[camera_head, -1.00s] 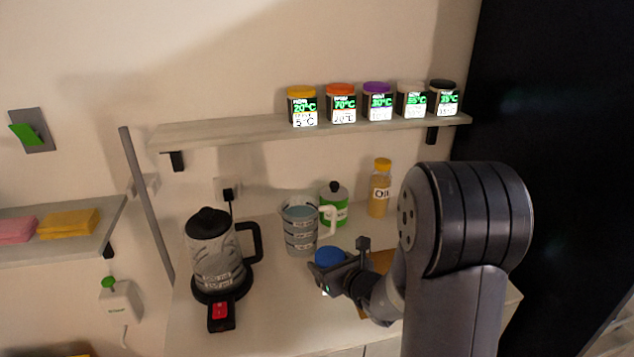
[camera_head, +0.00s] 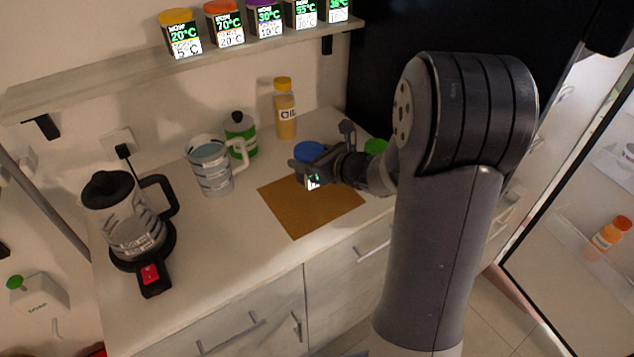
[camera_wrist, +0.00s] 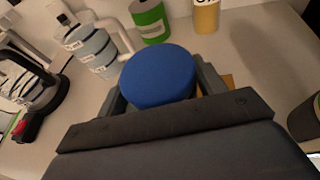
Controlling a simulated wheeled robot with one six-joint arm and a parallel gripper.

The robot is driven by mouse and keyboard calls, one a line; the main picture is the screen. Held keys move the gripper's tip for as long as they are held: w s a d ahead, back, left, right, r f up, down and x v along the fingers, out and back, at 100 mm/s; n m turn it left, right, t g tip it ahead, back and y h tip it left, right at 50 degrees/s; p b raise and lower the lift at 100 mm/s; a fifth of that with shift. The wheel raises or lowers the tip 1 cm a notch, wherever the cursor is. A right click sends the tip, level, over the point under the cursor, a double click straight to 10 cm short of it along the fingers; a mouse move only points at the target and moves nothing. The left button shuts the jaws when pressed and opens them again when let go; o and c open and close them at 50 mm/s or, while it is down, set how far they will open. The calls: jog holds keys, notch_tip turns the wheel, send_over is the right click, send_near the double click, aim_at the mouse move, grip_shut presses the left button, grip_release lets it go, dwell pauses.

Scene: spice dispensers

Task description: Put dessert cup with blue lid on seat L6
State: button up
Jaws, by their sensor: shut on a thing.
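The dessert cup with the blue lid (camera_head: 309,150) is held in my gripper (camera_head: 312,168), above or near the counter by the brown mat. In the wrist view the round blue lid (camera_wrist: 158,76) sits between the two fingers of my gripper (camera_wrist: 160,95). My gripper is shut on the cup. The cup's body is mostly hidden by the lid and the gripper. I cannot tell from these views whether the cup touches the surface. No seat marked L6 can be made out.
A brown mat (camera_head: 305,208) lies on the counter. A kettle (camera_head: 128,220), measuring jug (camera_head: 211,168), green-labelled canister (camera_head: 241,140) and oil bottle (camera_head: 285,110) stand around it. A green-lidded thing (camera_head: 375,146) is beside my wrist. Several jars line the shelf (camera_head: 110,72). An open fridge (camera_head: 590,190) is at right.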

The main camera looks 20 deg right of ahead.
jog(key=shift+f, duration=3.1)
jog(key=shift+f+b, duration=0.2)
jog(key=shift+b, duration=0.2)
jog(key=o, duration=1.2)
jog(key=shift+o, duration=0.2)
jog(key=shift+r, duration=0.1)
